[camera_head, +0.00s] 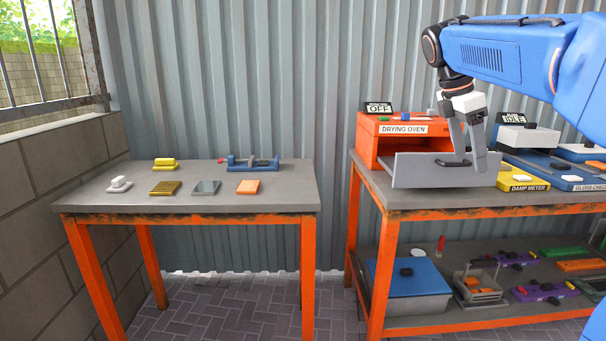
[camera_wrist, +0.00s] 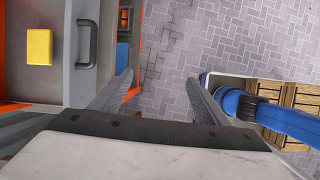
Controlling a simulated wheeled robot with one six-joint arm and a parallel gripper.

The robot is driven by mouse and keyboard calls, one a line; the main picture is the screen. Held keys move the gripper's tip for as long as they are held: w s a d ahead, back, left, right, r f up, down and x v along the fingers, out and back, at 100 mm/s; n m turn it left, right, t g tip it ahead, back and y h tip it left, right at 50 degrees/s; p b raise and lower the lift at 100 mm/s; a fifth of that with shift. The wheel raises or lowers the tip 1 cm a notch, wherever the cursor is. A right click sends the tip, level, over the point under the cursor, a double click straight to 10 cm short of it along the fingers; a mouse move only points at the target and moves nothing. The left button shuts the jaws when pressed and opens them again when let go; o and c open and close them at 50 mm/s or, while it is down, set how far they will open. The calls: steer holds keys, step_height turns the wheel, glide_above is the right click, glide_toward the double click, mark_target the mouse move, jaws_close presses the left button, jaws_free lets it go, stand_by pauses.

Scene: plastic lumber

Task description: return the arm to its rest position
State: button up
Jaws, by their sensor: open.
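My gripper (camera_head: 470,158) hangs from my blue arm with its fingers pointing down, in front of the drying oven's pulled-out grey drawer (camera_head: 415,172). In the wrist view my gripper (camera_wrist: 161,82) is open, with only floor showing between its fingers. The drawer's dark handle (camera_wrist: 86,44) is left of the fingers there, outside them. A yellow block (camera_wrist: 39,47) lies inside the drawer. The orange drying oven (camera_head: 368,142) stands on the right bench, with a sign reading OFF on top.
A yellow damp meter (camera_head: 524,180) stands right of the drawer, close to my gripper. The left table (camera_head: 225,173) holds several small blocks and a blue clamp-like tool. A lower shelf (camera_head: 440,308) holds a blue-lidded box and trays. Paved floor lies open between the tables.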

steer(key=s+a+f+m+t+y, duration=0.1)
steer(key=s+a+f+m, duration=0.2)
steer(key=s+f, duration=0.6)
steer(key=s+a+f+m+t+y, duration=0.1)
steer(key=s+a+f+m+t, duration=0.1)
steer(key=s+f+m, duration=0.6)
steer(key=s+a+f+m+t+y, duration=0.1)
steer(key=s+a+f+m, duration=0.3)
steer(key=s+f, duration=0.7)
steer(key=shift+s+a+f+m+y, duration=0.2)
steer(key=shift+a+f+m+y, duration=0.3)
steer(key=shift+m, duration=0.7)
steer(key=shift+d+r, duration=0.1)
steer(key=shift+d, duration=0.05)
